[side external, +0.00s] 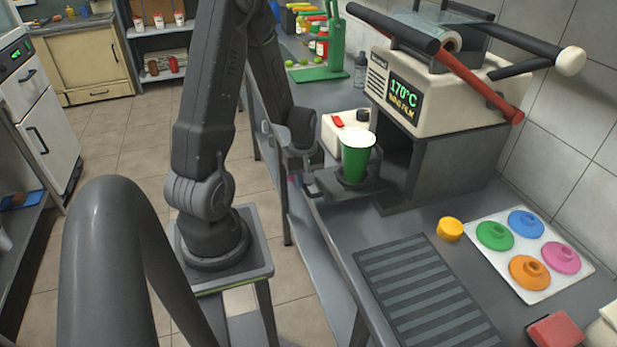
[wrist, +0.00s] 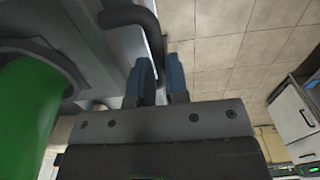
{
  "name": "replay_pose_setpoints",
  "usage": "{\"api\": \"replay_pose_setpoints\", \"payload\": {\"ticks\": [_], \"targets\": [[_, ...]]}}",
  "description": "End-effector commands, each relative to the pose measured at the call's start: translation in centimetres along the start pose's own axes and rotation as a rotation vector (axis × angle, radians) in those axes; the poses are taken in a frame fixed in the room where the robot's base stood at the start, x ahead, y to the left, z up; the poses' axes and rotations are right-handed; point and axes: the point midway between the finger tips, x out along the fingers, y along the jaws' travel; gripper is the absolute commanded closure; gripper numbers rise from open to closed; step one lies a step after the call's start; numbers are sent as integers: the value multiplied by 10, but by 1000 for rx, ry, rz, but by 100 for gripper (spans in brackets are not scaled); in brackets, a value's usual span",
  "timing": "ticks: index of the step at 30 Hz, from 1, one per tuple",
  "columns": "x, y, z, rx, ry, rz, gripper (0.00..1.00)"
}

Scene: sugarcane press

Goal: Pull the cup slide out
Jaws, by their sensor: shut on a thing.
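The cup slide (side external: 322,183) is a dark tray sticking out of the left side of the sealing machine (side external: 445,105). A green cup with a white top (side external: 355,160) stands upright in its holder. In the wrist view the cup (wrist: 25,110) fills the left edge, with the slide (wrist: 75,40) around it. My gripper (side external: 297,168) is at the slide's outer left end. In the wrist view its blue fingertips (wrist: 159,72) are shut on the dark bent handle (wrist: 135,16) of the slide. The gripped part is partly hidden between the fingers.
The machine's red lever (side external: 470,78) and dark bars overhang the counter. A yellow piece (side external: 450,229), a white plate (side external: 530,240) with coloured lids and a ribbed drain mat (side external: 425,290) lie in front. A white box (side external: 345,128) stands behind the cup. Open floor lies left of the counter.

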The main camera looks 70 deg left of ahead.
Motion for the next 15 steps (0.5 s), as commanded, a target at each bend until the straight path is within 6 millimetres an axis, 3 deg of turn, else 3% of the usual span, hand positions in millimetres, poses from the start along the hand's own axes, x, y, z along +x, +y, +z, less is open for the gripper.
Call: {"api": "replay_pose_setpoints", "payload": {"ticks": [2,3,10,15], "targets": [[0,1,-1,-1,3,3,100],[0,1,-1,-1,3,3,82],[0,1,0,0,2,2,61],[0,1,0,0,1,1,61]]}}
